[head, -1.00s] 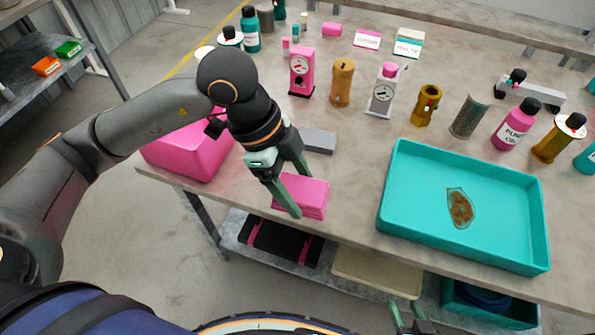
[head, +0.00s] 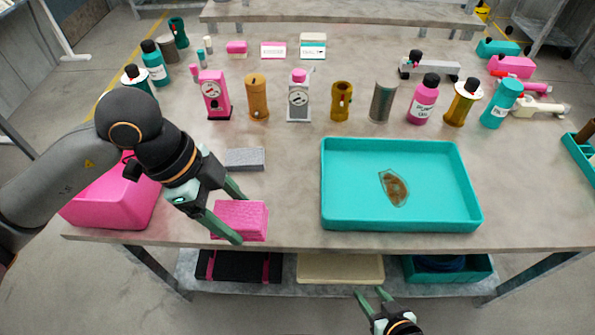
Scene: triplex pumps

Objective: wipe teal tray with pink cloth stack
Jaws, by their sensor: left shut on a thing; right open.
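The teal tray (head: 455,215) lies on the table right of centre. A brown, wet-looking stain (head: 394,188) is on its floor. The pink cloth stack (head: 245,216) is at the table's front edge, left of the tray and apart from it. My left gripper (head: 237,214) is shut on the pink cloth stack, with one finger on its near left side and the other behind it. Whether the stack touches the table is hard to tell. My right gripper (head: 372,296) is open and empty at the bottom, in front of the table and below the tray.
A grey block (head: 245,159) lies behind the cloth stack. A pink bin (head: 110,205) stands at the left. Several bottles and pump parts, such as a pink bottle (head: 423,100), line the table behind the tray. The table between stack and tray is clear.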

